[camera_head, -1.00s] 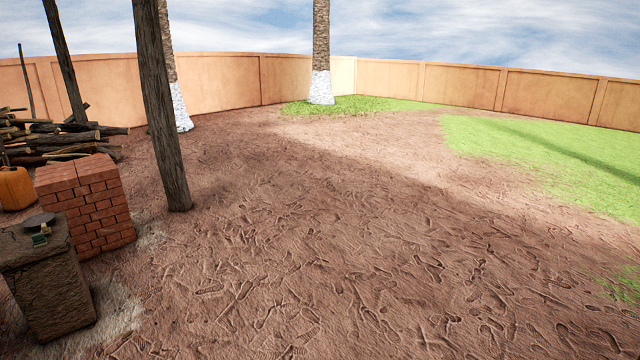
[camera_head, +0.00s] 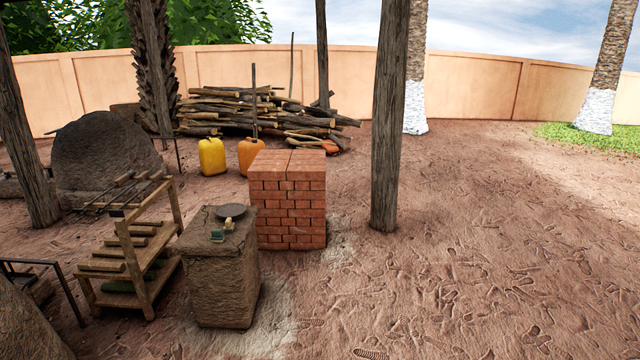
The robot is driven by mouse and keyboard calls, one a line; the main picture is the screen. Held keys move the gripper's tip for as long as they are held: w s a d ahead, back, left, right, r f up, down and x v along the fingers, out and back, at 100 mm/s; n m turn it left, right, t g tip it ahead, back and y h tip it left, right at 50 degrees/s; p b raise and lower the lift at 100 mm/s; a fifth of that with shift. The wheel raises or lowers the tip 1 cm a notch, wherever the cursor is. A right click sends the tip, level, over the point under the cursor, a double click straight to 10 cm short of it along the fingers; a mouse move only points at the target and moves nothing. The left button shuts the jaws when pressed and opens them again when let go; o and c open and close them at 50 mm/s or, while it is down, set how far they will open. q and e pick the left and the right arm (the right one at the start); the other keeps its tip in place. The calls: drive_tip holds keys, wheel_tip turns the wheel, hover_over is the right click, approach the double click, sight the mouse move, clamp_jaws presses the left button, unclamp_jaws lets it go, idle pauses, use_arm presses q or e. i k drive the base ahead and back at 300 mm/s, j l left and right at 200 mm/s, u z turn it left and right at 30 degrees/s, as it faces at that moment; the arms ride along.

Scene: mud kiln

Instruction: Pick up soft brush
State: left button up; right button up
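I cannot pick out a soft brush for certain. A mud-coloured block stand (camera_head: 222,285) carries a dark round plate (camera_head: 231,211), a small green object (camera_head: 217,235) and a tiny yellowish piece by the plate; they are too small to identify. A wooden rack (camera_head: 138,262) left of the stand has several long, thin dark tools (camera_head: 118,190) lying across its top, with their ends unclear. Neither of my grippers is in view.
A red brick stack (camera_head: 290,205) stands just behind the stand. A wooden post (camera_head: 388,130) rises right of it. Yellow (camera_head: 212,157) and orange (camera_head: 250,156) jerrycans, a log pile (camera_head: 250,112) and a domed kiln (camera_head: 103,160) lie behind. Bare ground (camera_head: 470,270) at right is open.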

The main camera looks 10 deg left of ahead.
sight(217, 236)
drive_tip(key=i+l+u, duration=0.1)
drive_tip(key=i+u, duration=0.25)
drive_tip(key=i, duration=1.5)
